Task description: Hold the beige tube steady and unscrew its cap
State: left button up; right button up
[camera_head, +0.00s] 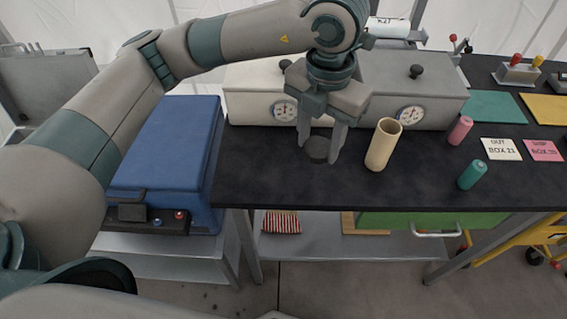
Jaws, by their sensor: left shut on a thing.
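The beige tube (383,146) stands on the dark worktop, leaning slightly in the picture, with its open top showing. A dark grey round cap (317,149) is apart from the tube, to its left. My left gripper (318,150) points down and is shut on the cap, with a finger on each side. The cap is close to the worktop; I cannot tell whether it touches it. Nothing holds the tube. My right gripper is not in view.
Two grey boxes with dials (262,92) stand behind on the worktop (290,185). A blue case (165,145) is at the left. The worktop's front is clear.

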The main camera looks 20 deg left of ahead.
aim_at(283, 162)
pick_arm(q)
jog(key=d+n, duration=0.1)
jog(key=n, duration=0.1)
jog(key=d+n, duration=0.1)
jog(key=n, duration=0.1)
jog(key=shift+s+b, duration=0.15)
jog(key=shift+b, duration=0.25)
jog(key=shift+s+d+r+n, duration=0.1)
jog(key=shift+d+n, duration=0.15)
jog(key=shift+n, duration=0.55)
jog(key=shift+s+d+n, duration=0.1)
jog(key=shift+d+n, duration=0.15)
jog(key=shift+n, duration=0.55)
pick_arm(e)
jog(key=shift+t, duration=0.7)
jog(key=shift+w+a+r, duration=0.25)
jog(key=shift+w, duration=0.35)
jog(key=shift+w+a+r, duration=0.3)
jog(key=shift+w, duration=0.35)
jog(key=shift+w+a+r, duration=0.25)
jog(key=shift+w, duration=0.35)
